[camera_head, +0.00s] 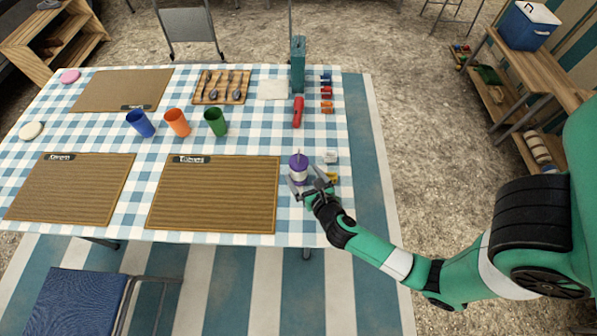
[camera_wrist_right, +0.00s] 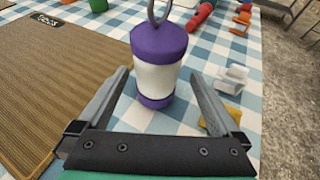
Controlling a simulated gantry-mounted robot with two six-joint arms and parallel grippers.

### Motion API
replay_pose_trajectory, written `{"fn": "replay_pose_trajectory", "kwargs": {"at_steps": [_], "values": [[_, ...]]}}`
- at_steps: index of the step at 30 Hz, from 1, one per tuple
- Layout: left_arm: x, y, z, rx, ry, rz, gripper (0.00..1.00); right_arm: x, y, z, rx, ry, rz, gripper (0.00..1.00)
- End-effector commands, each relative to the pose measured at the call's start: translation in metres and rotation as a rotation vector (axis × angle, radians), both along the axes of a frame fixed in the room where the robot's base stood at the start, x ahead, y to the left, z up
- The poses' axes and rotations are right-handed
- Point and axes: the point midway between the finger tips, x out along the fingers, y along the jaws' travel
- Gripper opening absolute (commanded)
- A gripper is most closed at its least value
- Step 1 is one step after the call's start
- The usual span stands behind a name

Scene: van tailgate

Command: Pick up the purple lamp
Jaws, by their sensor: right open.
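The purple lamp (camera_head: 298,168) stands upright on the checked tablecloth, to the right of the front right brown mat. In the right wrist view the lamp (camera_wrist_right: 158,72) has a purple top and base, a white middle and a grey ring on top. My right gripper (camera_head: 309,180) is at the lamp's near side. Its jaws are open, and in the right wrist view the fingers (camera_wrist_right: 160,92) reach along both sides of the lamp, with gaps visible on each side. My left gripper is not in view.
Close to the lamp's right lie a small whitish object (camera_head: 331,157) and a yellow object (camera_head: 331,178). A red object (camera_head: 297,112) lies further back. Blue, orange and green cups (camera_head: 215,122) stand to the left. Brown mats (camera_head: 213,194) cover much of the table (camera_head: 205,233).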

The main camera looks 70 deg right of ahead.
Motion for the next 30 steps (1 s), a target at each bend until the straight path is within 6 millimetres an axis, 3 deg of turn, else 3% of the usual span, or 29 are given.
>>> {"fn": "replay_pose_trajectory", "kwargs": {"at_steps": [7,15,23,30], "values": [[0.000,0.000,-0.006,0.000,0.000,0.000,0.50,0.008,-0.008,-0.005,0.000,-0.001,-0.001,1.00],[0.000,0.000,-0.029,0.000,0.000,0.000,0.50,0.039,-0.034,-0.019,-0.001,-0.001,-0.002,1.00],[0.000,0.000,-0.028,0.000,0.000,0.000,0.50,0.043,-0.037,-0.018,0.000,-0.001,0.001,1.00],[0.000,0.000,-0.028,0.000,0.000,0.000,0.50,0.043,-0.037,-0.019,-0.001,0.000,0.001,0.60]]}}
